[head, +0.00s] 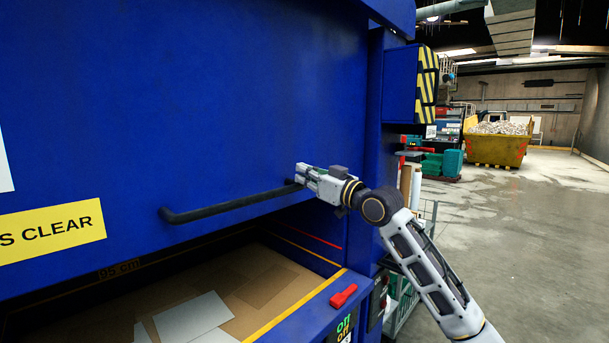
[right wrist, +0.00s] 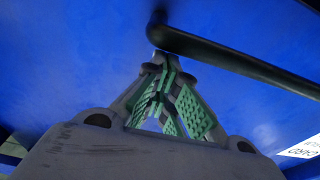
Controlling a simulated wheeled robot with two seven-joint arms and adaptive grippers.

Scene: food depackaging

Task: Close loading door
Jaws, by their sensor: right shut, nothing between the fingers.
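The blue loading door (head: 200,100) is a large panel at the left of the head view, standing above an open loading gap. Its black bar handle (head: 230,206) runs along its lower part, and the handle also shows in the right wrist view (right wrist: 235,62). My right gripper (head: 300,175) is at the right end of the handle. In the right wrist view, its green-padded fingers (right wrist: 160,75) are shut with nothing between them. The fingertips are close to the handle's end; I cannot tell whether they touch it. My left gripper is not in view.
Under the door, the open chamber (head: 285,240) holds flat cardboard and pale sheets (head: 190,318). A red lever (head: 343,296) sits on the blue front ledge. A yellow skip (head: 497,150) stands far back right. The concrete floor at right is clear.

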